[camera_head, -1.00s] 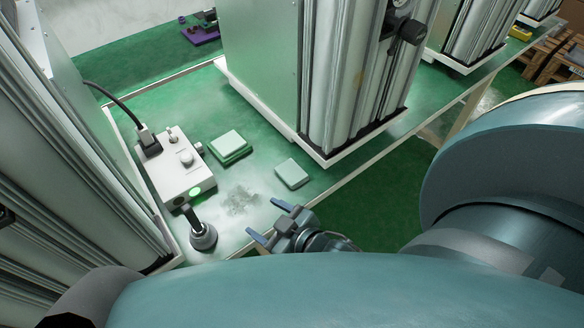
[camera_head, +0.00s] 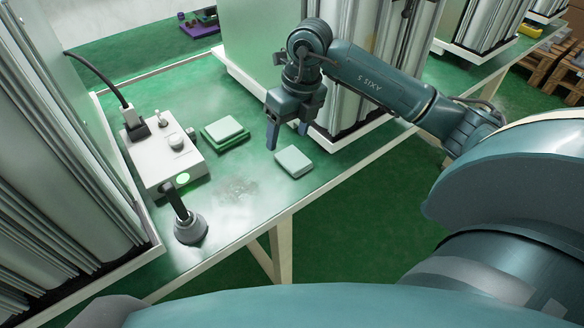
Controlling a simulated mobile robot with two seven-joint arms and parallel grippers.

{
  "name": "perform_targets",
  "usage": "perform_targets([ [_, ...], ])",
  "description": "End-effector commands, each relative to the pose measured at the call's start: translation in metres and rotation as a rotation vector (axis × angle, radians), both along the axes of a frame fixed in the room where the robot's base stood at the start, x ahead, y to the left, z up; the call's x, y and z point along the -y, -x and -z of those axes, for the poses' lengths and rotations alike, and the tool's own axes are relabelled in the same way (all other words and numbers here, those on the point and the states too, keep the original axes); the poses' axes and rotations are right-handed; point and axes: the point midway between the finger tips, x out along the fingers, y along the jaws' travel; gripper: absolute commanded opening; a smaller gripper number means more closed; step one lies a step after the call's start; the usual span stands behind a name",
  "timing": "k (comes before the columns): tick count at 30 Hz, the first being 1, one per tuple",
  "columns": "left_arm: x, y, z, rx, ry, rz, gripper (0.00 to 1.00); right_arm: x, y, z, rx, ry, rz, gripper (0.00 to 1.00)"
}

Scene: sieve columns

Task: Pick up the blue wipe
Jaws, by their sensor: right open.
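A pale, slightly blue-green square pad (camera_head: 294,162) lies flat on the green bench top, near its front edge; it looks like the blue wipe, though its blue is faint. My right gripper (camera_head: 287,138) points down, open and empty, just behind and above this pad. Its two dark blue fingers are apart, and the pad shows clear of them. A second pale pad (camera_head: 223,128) lies on a darker green one, left of the gripper. My left gripper is not in view.
A white control box (camera_head: 165,158) with a cable and a lit green button stands at the left. A dark handle on a round grey base (camera_head: 190,228) stands in front of it. Tall metal columns rise behind the gripper and at the left. The bench front edge is clear.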

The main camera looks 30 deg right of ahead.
Motion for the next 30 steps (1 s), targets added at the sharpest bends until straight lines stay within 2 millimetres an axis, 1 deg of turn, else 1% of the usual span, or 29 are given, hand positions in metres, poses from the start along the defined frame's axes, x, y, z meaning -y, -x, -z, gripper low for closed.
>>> perform_targets([
  [1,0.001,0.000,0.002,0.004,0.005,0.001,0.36,0.014,-0.003,-0.003,0.007,0.058,0.025,0.67],
  [3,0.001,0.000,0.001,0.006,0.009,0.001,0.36,0.027,-0.005,-0.007,0.011,0.110,0.053,0.67],
  [5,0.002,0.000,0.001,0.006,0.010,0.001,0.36,0.032,-0.006,-0.005,0.010,0.131,0.064,0.67],
  [6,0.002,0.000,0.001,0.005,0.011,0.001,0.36,0.033,-0.006,-0.001,0.008,0.136,0.066,0.67],
  [8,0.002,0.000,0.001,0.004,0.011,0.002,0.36,0.033,-0.007,0.008,0.007,0.137,0.066,0.67],
  [12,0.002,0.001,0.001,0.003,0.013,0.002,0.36,0.032,-0.010,0.036,0.006,0.132,0.065,0.67],
  [15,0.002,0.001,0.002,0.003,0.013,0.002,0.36,0.032,-0.013,0.053,0.007,0.132,0.063,0.67],
  [18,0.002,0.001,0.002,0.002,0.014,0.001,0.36,0.032,-0.015,0.064,0.009,0.132,0.063,0.67],
  [23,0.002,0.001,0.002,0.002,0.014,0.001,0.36,0.032,-0.017,0.073,0.009,0.131,0.062,0.67],
  [26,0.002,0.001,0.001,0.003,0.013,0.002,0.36,0.032,-0.023,0.085,0.008,0.129,0.063,0.67],
  [30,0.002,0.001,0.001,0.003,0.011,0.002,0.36,0.033,-0.030,0.106,0.007,0.130,0.063,0.67],
])
